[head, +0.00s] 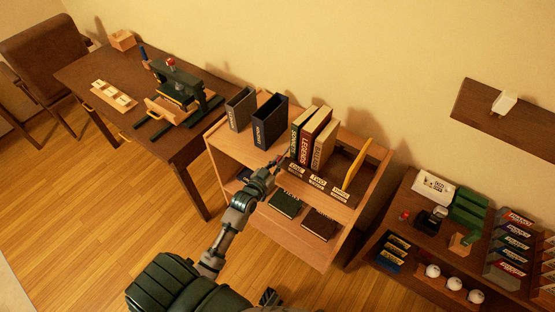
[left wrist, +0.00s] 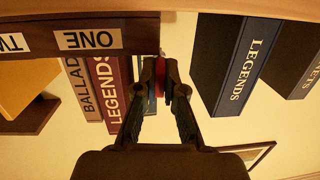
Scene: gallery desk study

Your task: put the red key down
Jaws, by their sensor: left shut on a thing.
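My left gripper (head: 275,165) is at the front of the wooden bookshelf's top, left of its labelled rack. In the left wrist view the gripper (left wrist: 160,72) is shut on a small red thing (left wrist: 159,76), which looks like the red key. The fingers hide most of it, and I cannot make it out in the head view. In the wrist view the fingertips overlap the edge of the labelled rack (left wrist: 140,36); I cannot tell whether they touch. My right gripper is not clearly in view.
The bookshelf (head: 225,150) holds dark binders (head: 270,122) on the left and upright books (head: 310,140) in the rack (head: 330,190). A desk (head: 75,72) with a green press (head: 178,85) stands at left. A crowded dark shelf unit (head: 404,195) stands at right.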

